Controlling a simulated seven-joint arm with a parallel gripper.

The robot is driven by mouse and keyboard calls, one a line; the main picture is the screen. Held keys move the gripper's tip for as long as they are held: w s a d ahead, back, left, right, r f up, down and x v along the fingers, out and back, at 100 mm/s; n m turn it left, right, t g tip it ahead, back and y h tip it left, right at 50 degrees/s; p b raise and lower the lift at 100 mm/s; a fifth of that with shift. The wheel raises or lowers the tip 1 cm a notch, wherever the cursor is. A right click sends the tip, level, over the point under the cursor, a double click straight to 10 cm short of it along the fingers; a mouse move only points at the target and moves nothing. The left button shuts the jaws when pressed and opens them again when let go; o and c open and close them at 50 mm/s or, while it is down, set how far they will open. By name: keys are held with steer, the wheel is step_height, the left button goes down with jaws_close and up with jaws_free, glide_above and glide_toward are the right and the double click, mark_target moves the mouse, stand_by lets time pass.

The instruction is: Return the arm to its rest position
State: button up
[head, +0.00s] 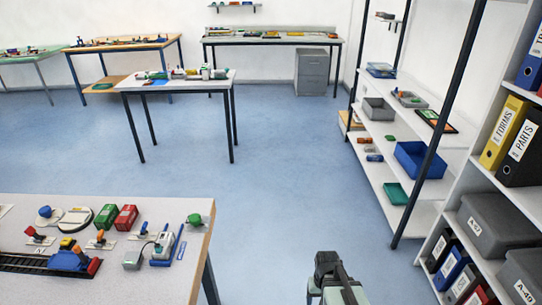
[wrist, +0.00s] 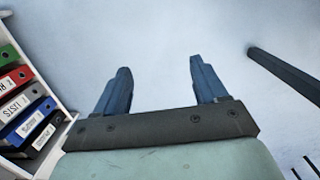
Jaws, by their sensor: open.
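My gripper (wrist: 162,82) shows in the wrist view with its two blue fingers apart and nothing between them. Beyond the fingers is only the pale blue floor. In the head view my arm (head: 335,280) shows at the bottom, right of the near table, over open floor. My fingertips cannot be made out in the head view. My gripper touches nothing that I can see.
The near table (head: 150,200) at the lower left holds a toy train, green and red containers and small parts. Shelves (head: 415,140) with bins and binders (head: 508,130) stand on the right. A dark table leg (wrist: 285,72) shows in the wrist view. The middle floor (head: 290,180) is clear.

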steer(key=s+f+g, duration=0.3)
steer(key=s+f, duration=0.5)
steer(key=s, duration=0.5)
steer(key=s+f+g, duration=0.2)
steer(key=s+f, duration=0.6)
steer(key=s, duration=0.5)
steer(key=shift+g, duration=0.4)
